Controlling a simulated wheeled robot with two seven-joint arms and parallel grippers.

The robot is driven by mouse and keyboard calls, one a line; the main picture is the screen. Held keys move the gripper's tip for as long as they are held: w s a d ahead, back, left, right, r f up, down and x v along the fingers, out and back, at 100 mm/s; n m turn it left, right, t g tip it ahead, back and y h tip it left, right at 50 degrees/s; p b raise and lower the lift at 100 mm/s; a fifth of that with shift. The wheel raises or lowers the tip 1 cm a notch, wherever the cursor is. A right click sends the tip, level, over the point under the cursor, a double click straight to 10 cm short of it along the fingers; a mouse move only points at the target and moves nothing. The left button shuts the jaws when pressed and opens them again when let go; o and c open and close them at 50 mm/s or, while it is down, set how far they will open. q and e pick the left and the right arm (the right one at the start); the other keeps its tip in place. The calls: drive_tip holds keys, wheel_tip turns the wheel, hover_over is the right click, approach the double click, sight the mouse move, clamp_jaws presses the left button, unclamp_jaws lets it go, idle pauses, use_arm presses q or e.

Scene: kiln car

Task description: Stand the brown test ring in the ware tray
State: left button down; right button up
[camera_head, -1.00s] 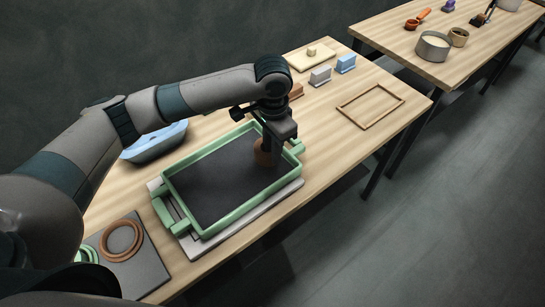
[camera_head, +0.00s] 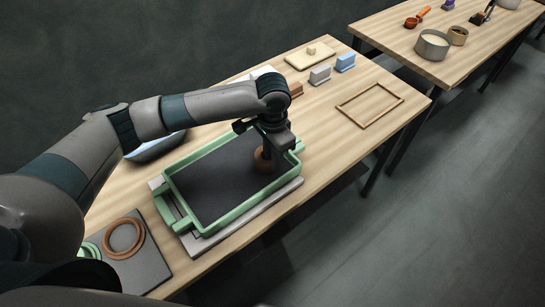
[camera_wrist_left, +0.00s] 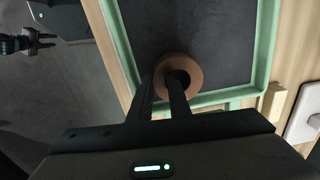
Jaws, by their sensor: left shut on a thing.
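The brown test ring (camera_head: 263,161) is at the tips of my left gripper (camera_head: 266,152), inside the far right part of the green ware tray (camera_head: 237,214). In the left wrist view, the ring (camera_wrist_left: 193,68) shows its hole, with one finger of the left gripper (camera_wrist_left: 162,88) at the hole and the other beside the ring. The gripper is shut on the ring. I cannot tell whether the ring touches the dark tray floor. A dark gripper, seemingly my right one (camera_wrist_left: 25,43), shows at the upper left of the wrist view, too small to read.
A blue bowl (camera_head: 155,148) is behind the tray. Small blocks (camera_head: 320,75) and an empty wooden frame (camera_head: 370,105) lie beyond it. A second table stands at upper right.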

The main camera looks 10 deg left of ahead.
use_arm(q)
drive_tip(key=shift+f, duration=0.1)
drive_tip(key=c, duration=1.7)
unclamp_jaws()
drive_tip(key=shift+o, duration=0.2)
drive_tip(key=shift+w+r, duration=0.1)
drive_tip(key=shift+r, duration=0.5)
wheel_tip(320, 180, up, 11)
drive_tip(key=b, duration=0.3)
